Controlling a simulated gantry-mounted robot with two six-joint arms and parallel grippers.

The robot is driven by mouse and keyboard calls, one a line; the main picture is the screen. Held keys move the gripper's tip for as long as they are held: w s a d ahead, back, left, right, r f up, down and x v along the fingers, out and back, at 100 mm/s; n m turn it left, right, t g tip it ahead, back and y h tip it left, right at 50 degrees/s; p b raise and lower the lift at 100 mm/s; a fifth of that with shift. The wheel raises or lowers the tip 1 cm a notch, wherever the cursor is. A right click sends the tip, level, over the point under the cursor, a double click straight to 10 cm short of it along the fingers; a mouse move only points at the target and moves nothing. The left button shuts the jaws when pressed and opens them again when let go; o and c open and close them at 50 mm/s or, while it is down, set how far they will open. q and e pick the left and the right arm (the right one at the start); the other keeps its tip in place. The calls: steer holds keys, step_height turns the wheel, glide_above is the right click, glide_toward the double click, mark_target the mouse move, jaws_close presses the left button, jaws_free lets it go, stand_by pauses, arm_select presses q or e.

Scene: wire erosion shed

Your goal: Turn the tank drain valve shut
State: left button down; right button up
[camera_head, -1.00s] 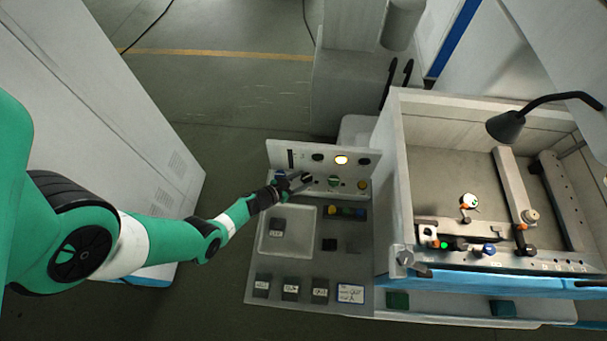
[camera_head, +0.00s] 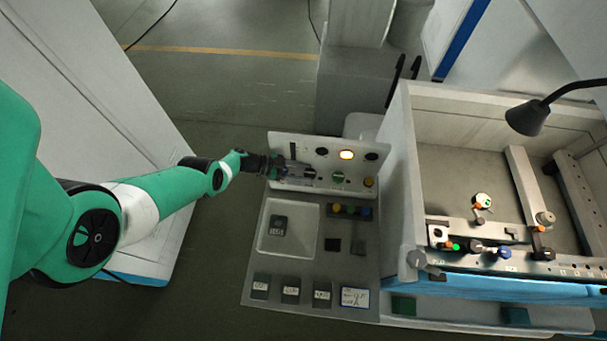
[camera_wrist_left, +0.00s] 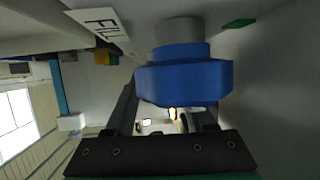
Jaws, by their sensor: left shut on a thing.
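An upright grey control panel (camera_head: 322,190) stands at the back of the console and carries a row of round knobs. My left gripper (camera_head: 290,172) is at the left end of that row. In the left wrist view, a blue faceted knob (camera_wrist_left: 185,82) on a grey stem sits at the fingertips, and the gripper (camera_wrist_left: 168,108) is shut on it. In the head view the gripper hides most of this knob. I cannot read which knob is the drain valve. My right gripper is not in view.
A shallow tray (camera_head: 264,246) and several labelled blocks are on the console. The open tank (camera_head: 398,190) stands to the right.

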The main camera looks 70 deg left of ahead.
arm_select(q)
steer(key=shift+r, duration=0.15)
steer(key=shift+c, duration=2.2)
jaws_free()
steer(key=shift+o, duration=0.9)
